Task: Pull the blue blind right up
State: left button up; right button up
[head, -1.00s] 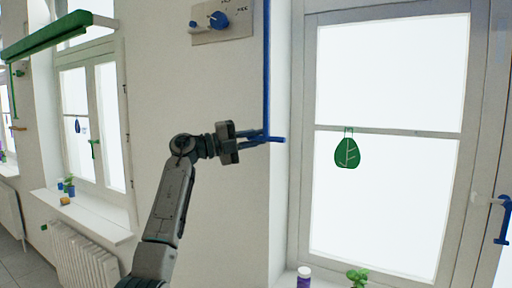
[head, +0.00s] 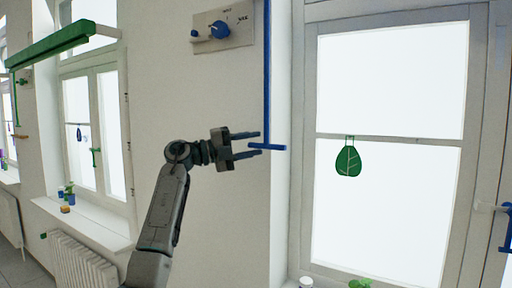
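A straight blue cord or rod (head: 266,70) hangs down the wall corner beside the large window. It ends in a short blue crossbar handle (head: 268,148). My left gripper (head: 260,142) is at the handle's left, with its two fingers apart and pointing right toward it. The fingertips are close to the bar's left end; I cannot tell whether they touch it. Nothing shows gripped between the fingers. The blue blind itself is not in view. My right gripper is not in view.
A blue dial on a wall panel (head: 238,32) is above my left arm. A green blind (head: 60,42) and radiator (head: 82,264) are at the left. The wall between is bare.

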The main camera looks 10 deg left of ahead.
pick_arm(q)
jog(key=b+v, duration=0.4)
jog(key=v, duration=0.5)
jog(key=shift+s+a, duration=0.1)
jog(key=shift+a, duration=0.05)
